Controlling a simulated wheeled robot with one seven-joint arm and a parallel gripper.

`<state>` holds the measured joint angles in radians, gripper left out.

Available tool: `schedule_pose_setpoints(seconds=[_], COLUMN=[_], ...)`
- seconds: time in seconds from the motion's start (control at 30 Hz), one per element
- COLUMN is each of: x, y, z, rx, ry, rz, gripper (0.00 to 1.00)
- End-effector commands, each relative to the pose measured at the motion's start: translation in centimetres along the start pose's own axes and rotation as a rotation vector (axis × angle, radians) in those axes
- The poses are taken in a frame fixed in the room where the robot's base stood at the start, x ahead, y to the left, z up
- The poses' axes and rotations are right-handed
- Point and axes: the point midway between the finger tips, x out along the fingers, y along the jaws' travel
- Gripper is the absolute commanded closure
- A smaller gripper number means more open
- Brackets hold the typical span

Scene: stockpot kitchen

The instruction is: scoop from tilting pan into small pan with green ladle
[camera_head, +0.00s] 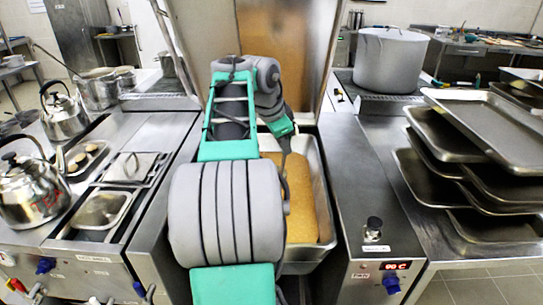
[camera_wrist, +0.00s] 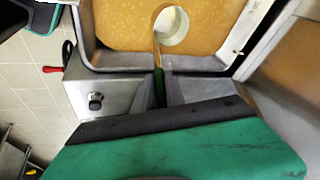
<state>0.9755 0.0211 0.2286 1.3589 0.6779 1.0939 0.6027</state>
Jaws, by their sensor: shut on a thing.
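The tilting pan (camera_head: 322,220) stands in front of me and holds a yellow-brown filling (camera_head: 302,205). The green ladle shows in the wrist view: its green handle (camera_wrist: 159,90) runs away from my gripper (camera_wrist: 162,120) and its round pale bowl (camera_wrist: 171,27) lies over the filling, inside the pan's rim. I cannot tell how deep the bowl sits. My gripper is shut on the ladle's handle; the fingertips are mostly hidden. In the head view my arm covers much of the pan, and the ladle is not clear. A small rectangular pan (camera_head: 103,209) sits in the left counter.
Two kettles (camera_head: 32,190) (camera_head: 63,112) and a lidded container (camera_head: 135,168) are on the left counter. A large stockpot (camera_head: 391,60) stands behind right. Stacked metal trays (camera_head: 480,130) fill the right table. A control panel with a knob (camera_head: 374,228) borders the pan's right side.

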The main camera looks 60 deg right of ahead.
Motion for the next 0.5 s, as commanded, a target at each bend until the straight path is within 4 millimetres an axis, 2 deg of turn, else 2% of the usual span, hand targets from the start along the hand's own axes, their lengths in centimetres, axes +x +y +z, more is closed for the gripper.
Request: schedule_pose_setpoints(seconds=[0.07, 0.27, 0.5], x=[1.1, 1.6, 3.9], y=[0.2, 0.4, 1.0], z=[0.4, 0.5, 1.4], rx=[0.001, 0.002, 0.001], ry=[0.001, 0.002, 0.001], rz=[-0.002, -0.001, -0.001], gripper=[1.0, 1.0, 1.0])
